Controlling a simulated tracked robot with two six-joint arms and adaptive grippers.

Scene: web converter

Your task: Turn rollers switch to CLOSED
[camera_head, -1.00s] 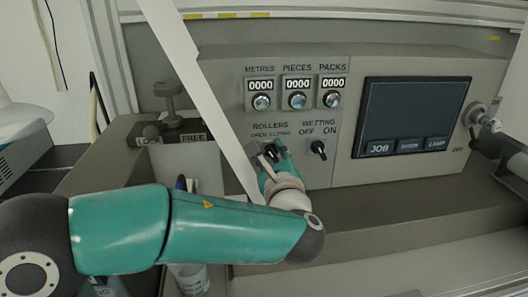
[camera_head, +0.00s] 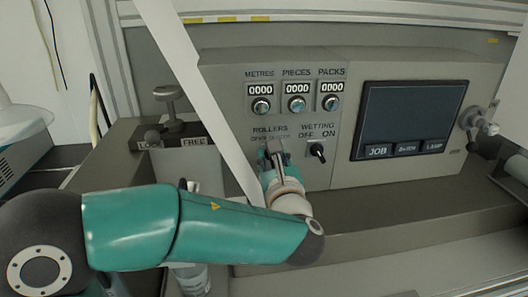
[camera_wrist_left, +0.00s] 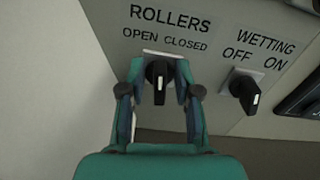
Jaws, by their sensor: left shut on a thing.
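The ROLLERS switch (camera_wrist_left: 158,80) is a black knob under the OPEN and CLOSED labels on the grey panel. In the left wrist view it stands between the two fingers of my left gripper (camera_wrist_left: 159,92), its handle pointing roughly straight down. My left gripper is shut on this knob. In the head view, the left gripper (camera_head: 275,160) reaches up to the panel from below and partly covers the ROLLERS switch and its labels. My right gripper cannot be made out in either view.
The WETTING switch (camera_head: 317,151) is close to the right of the left gripper. Three counters with knobs sit above, and a dark screen (camera_head: 410,118) is farther right. A pale diagonal bar (camera_head: 205,100) stands close on the left. A LOCK/FREE clamp (camera_head: 170,115) is beyond it.

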